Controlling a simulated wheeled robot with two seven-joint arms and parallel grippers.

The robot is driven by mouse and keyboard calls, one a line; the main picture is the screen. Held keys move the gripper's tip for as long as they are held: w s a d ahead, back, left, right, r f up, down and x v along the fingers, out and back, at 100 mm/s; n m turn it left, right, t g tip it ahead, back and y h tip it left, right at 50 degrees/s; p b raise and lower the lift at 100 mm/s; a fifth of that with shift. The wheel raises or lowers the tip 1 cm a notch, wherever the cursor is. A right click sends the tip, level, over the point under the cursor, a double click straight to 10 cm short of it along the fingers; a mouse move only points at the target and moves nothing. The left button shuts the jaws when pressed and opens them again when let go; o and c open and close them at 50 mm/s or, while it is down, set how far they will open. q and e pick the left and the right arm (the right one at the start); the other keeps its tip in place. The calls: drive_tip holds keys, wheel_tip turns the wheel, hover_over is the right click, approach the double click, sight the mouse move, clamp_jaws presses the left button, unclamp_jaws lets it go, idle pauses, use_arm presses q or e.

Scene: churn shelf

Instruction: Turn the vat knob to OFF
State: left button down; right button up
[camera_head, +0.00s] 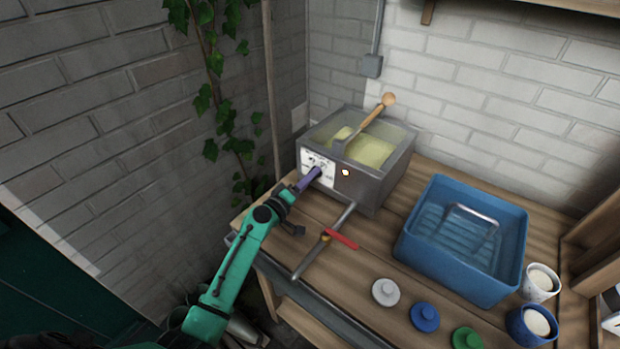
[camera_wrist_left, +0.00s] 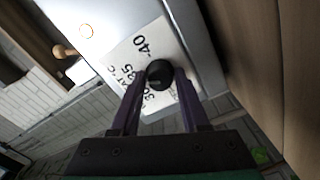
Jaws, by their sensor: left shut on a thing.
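The vat (camera_head: 375,185) is a grey metal box with a clear top and yellow contents, standing on the wooden bench. Its white dial plate (camera_head: 327,181) is on the front, with a lit round lamp (camera_head: 346,173) beside it. My left gripper (camera_head: 314,174) reaches the plate, its purple fingers at the knob. In the left wrist view the black knob (camera_wrist_left: 159,74) sits between the two fingertips, and the gripper is shut on it. Numbers such as 40 and 35 show on the plate around it; the OFF mark cannot be read. My right gripper is not in view.
A wooden-handled paddle (camera_head: 378,113) leans out of the vat. A pipe with a red valve handle (camera_head: 341,238) sticks out below it. A blue tray (camera_head: 409,250), white, blue and green lids and two cups (camera_head: 540,284) stand to the right.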

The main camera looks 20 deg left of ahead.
use_arm(q)
drive_tip(key=n, duration=0.5)
drive_tip(key=shift+n, duration=0.4)
drive_tip(key=n+p, duration=0.1)
drive_tip(key=n, duration=0.4)
drive_tip(key=n+p, duration=0.2)
drive_tip(key=n, duration=0.4)
drive_tip(key=shift+n+p, duration=0.3)
drive_tip(key=n+p, duration=0.2)
drive_tip(key=n, duration=0.3)
drive_tip(key=shift+n, duration=0.3)
drive_tip(key=shift+f, duration=0.1)
drive_tip(key=shift+c, duration=2)
unclamp_jaws()
